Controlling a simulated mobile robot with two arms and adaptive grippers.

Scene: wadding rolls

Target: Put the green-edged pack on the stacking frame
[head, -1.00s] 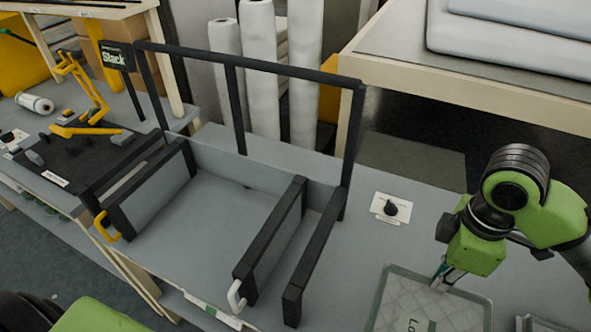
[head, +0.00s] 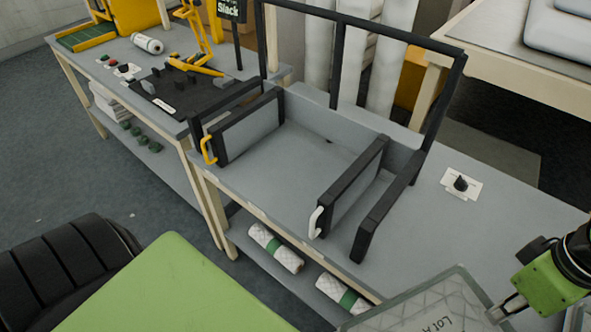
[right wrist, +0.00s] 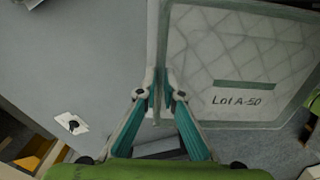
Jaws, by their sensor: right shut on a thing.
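The pack (head: 425,308) is a flat, quilted, clear-covered slab with a grey-green rim, marked "Lot A-50" in the right wrist view (right wrist: 235,65). It is at the bottom right of the head view, partly cut off. My right gripper (head: 499,311) is shut on its rim; the teal fingers pinch its near edge in the right wrist view (right wrist: 160,95). The stacking frame (head: 356,204) is a black-barred open bay with grey panels, left of the pack. Its grey floor (head: 275,176) is empty. My left gripper is out of view.
A small black knob on a white plate (head: 461,184) sits on the bench right of the frame. White rolls (head: 360,60) stand behind. Two wrapped rolls (head: 275,248) lie on the shelf below. A second table (head: 110,60) with yellow fixtures is at left.

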